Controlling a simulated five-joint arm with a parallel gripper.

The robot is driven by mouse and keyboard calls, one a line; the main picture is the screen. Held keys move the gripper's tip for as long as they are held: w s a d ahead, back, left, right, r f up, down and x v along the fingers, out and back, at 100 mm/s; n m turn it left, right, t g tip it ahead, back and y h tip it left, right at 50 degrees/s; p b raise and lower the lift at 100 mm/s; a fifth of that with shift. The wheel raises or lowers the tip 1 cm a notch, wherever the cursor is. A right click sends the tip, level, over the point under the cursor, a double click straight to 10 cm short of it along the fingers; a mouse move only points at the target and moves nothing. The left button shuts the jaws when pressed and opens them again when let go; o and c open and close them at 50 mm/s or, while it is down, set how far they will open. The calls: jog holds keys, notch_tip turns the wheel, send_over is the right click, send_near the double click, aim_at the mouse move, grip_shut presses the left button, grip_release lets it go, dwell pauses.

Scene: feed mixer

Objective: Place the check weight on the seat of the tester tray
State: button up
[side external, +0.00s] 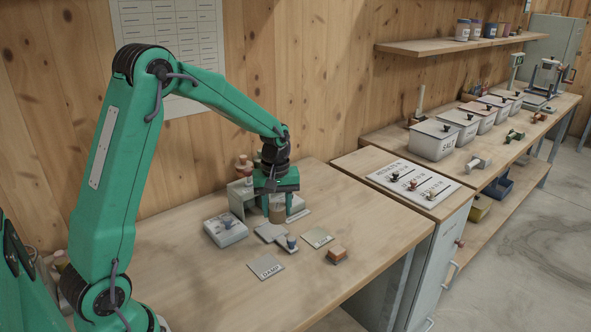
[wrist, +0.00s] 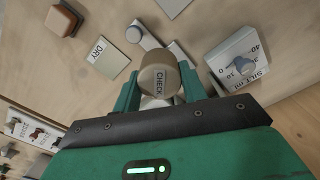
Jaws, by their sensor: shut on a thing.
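The check weight is a brown cylinder marked CHECK. In the wrist view the check weight (wrist: 158,80) is between the two green fingers of my gripper (wrist: 158,90), shut on it. In the side view the check weight (side external: 277,213) hangs below my gripper (side external: 276,206), low over the bench, looking upright. A pale round part (wrist: 152,102) shows just beyond the weight in the wrist view, mostly hidden. I cannot tell whether the weight touches anything beneath. A grey upright stand (side external: 238,197) is close to the left of my gripper. I cannot surely pick out the tester tray's seat.
A white SILT block (side external: 226,230) with a knob is front left of my gripper. Grey plates (side external: 270,232), a DRY card (side external: 318,237), a DAMP card (side external: 266,267) and an orange-brown block (side external: 337,254) lie in front. The bench's front right is clear.

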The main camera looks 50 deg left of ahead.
jog(key=a+f, duration=0.1)
jog(key=a, duration=0.2)
jog(key=w+a+f, duration=0.1)
jog(key=shift+a+f, duration=0.35)
jog(key=shift+f, duration=2)
jog(key=shift+f, duration=0.15)
jog(key=o, duration=1.2)
notch_tip(320, 180, up, 12)
jog(key=shift+r, duration=0.15)
jog(key=shift+d+r, duration=0.1)
